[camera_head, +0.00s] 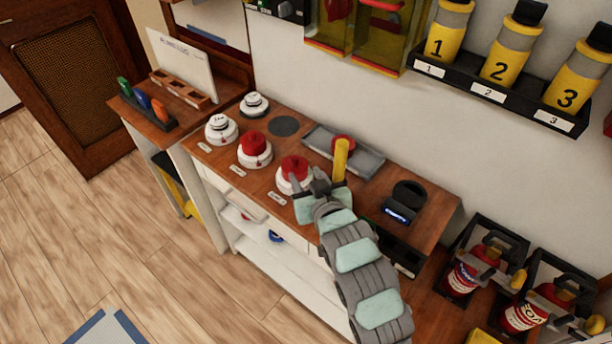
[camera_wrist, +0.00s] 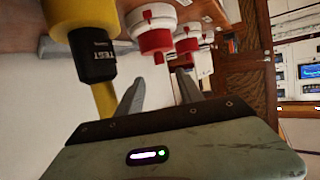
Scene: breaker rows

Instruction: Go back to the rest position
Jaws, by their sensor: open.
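My gripper (camera_head: 318,182) is over the right part of the wooden counter (camera_head: 228,165), close to a white base with a red cap (camera_head: 294,168). In the wrist view its two grey fingers (camera_wrist: 158,95) are apart with nothing between them. A yellow upright tool (camera_head: 341,160) stands just behind and right of the fingers in the head view. In the wrist view a yellow cylinder (camera_wrist: 82,12) with a black "TEST" section (camera_wrist: 93,55) is left of the fingers. Whether anything touches the gripper is unclear.
Another red-capped base (camera_head: 254,150) and white-topped ones (camera_head: 221,128) stand left. A grey tray (camera_head: 360,160) lies behind, and a black holder (camera_head: 402,205) stands right. Numbered yellow cylinders (camera_head: 505,55) sit on a wall rack. Red extinguishers (camera_head: 470,272) are at lower right. The floor is mostly clear.

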